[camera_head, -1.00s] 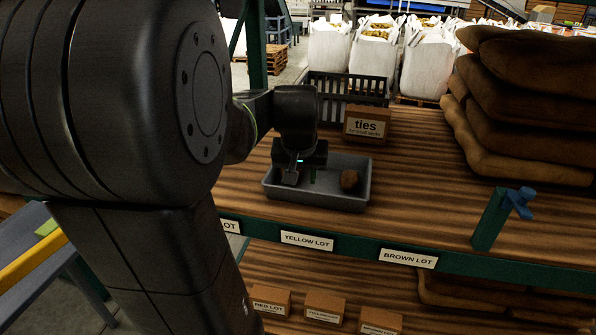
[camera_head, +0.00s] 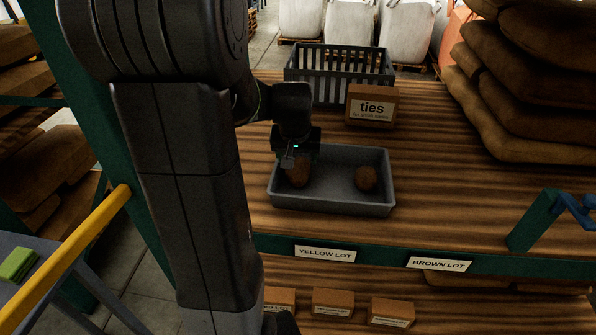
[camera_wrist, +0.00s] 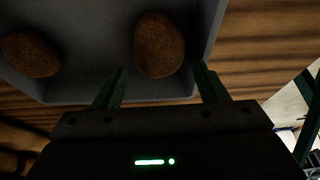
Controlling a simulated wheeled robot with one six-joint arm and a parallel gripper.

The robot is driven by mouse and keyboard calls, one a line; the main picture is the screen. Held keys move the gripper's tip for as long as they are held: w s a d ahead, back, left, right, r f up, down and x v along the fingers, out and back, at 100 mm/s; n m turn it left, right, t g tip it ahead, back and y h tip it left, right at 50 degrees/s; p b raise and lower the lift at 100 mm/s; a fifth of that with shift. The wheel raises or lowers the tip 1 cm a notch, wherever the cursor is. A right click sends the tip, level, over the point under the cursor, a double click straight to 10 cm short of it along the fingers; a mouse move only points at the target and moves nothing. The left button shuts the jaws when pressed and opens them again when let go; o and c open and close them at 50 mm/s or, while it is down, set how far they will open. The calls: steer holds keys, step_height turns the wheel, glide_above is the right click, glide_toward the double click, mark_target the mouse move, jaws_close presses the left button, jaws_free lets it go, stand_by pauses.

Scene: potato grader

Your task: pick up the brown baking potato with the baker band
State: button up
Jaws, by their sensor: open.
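A grey tray (camera_head: 335,207) on the wooden shelf holds two brown potatoes. One potato (camera_head: 299,177) lies at the tray's left end, partly hidden by my gripper (camera_head: 290,162). The other potato (camera_head: 366,178) lies to the right, clear of the gripper. In the wrist view my gripper (camera_wrist: 162,69) is open, its green fingers either side of the near end of the larger, upright-looking potato (camera_wrist: 159,42). I cannot tell whether they touch it. The smaller potato (camera_wrist: 30,54) lies apart at the left. I see no band on either potato.
A dark slatted crate (camera_head: 338,92) and a "ties" box (camera_head: 372,106) stand behind the tray. Stacked brown sacks (camera_head: 530,90) and a green post with a blue handle (camera_head: 535,220) are at the right. The shelf right of the tray is bare.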

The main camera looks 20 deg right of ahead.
mark_target(298, 163)
steer(key=shift+p+x, duration=0.55)
steer(key=shift+x, duration=1.95)
steer(key=shift+w, duration=0.1)
steer(key=c, duration=0.8)
